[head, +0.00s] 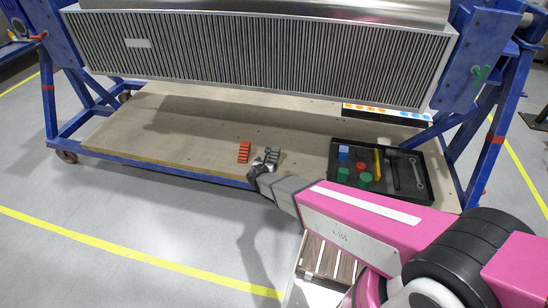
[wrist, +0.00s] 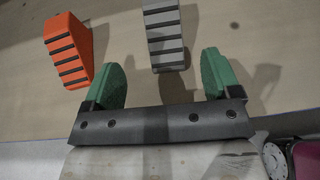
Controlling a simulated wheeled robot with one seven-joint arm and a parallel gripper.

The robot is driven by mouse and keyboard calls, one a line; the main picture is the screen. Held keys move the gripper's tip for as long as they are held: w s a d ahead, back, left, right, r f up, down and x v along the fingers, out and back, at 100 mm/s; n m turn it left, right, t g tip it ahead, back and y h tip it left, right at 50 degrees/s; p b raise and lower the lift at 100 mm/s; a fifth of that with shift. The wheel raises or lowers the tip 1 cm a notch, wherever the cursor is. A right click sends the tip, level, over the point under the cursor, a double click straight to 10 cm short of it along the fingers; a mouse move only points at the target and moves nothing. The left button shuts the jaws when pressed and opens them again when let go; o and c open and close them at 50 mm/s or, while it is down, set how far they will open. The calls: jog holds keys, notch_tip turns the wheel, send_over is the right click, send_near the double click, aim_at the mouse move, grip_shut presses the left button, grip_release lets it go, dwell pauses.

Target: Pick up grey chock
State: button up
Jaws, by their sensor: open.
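The grey chock (wrist: 165,34) lies on the wooden deck in the wrist view, a wedge with dark stripes across it. It also shows in the head view (head: 273,155), partly covered by my gripper. My gripper (wrist: 165,72) is open, its two green fingers apart with nothing between them. The chock lies just beyond the fingertips, roughly in line with the gap. In the head view my gripper (head: 262,166) is at the front edge of the deck.
An orange chock (wrist: 70,50) lies left of the grey one, close to the left finger. A black tray (head: 335,172) with blocks and tools stands to the right on the deck (head: 190,130). A large finned unit (head: 250,62) hangs above the deck in a blue frame.

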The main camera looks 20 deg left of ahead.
aim_at(273, 157)
jog(key=x, duration=1)
jog(key=shift+d+f, duration=0.2)
jog(key=shift+f, duration=0.15)
jog(key=c, duration=1.2)
